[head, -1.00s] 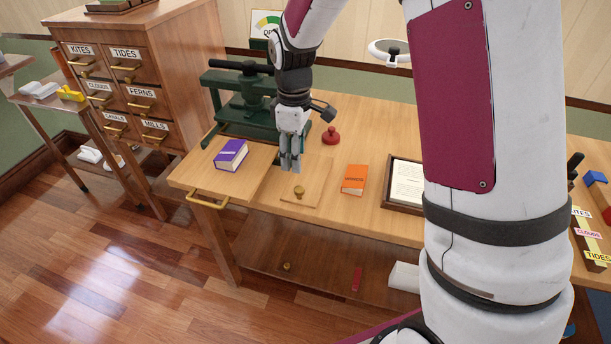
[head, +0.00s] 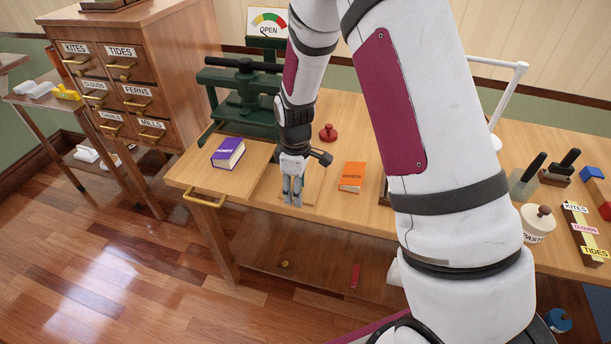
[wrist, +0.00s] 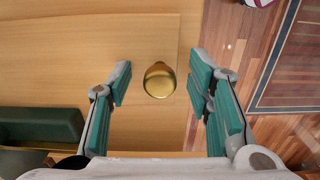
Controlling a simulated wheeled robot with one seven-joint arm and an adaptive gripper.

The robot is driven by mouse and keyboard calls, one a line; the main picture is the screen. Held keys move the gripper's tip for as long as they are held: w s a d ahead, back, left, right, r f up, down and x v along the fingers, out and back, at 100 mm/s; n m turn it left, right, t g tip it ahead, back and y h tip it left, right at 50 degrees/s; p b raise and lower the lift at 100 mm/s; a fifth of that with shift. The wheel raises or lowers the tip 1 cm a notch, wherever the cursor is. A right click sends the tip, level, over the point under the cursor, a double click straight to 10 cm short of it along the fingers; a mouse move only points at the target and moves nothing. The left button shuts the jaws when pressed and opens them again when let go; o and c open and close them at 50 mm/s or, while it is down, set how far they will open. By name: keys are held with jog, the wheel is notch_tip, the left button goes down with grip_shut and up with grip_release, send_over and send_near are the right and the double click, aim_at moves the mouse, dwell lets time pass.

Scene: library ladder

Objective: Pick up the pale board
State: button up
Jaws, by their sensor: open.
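The pale board (wrist: 145,125) is a thin wooden plate lying flat on the table, with a round brass knob (wrist: 159,82) standing up from it. In the head view my gripper (head: 292,203) points down over the board (head: 318,184) and hides most of it and the knob. In the wrist view my gripper (wrist: 160,68) is open, with one finger on each side of the knob and clear gaps to it. The fingers hold nothing. I cannot tell how high the fingertips are above the board.
On the table (head: 370,210), a purple book (head: 228,153) lies left of my gripper and an orange book (head: 352,177) right. A green press (head: 245,100) and a red knobbed object (head: 328,132) stand behind. A brass handle (head: 205,200) is at the front left edge.

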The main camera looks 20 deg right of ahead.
grip_shut()
dwell(0.4)
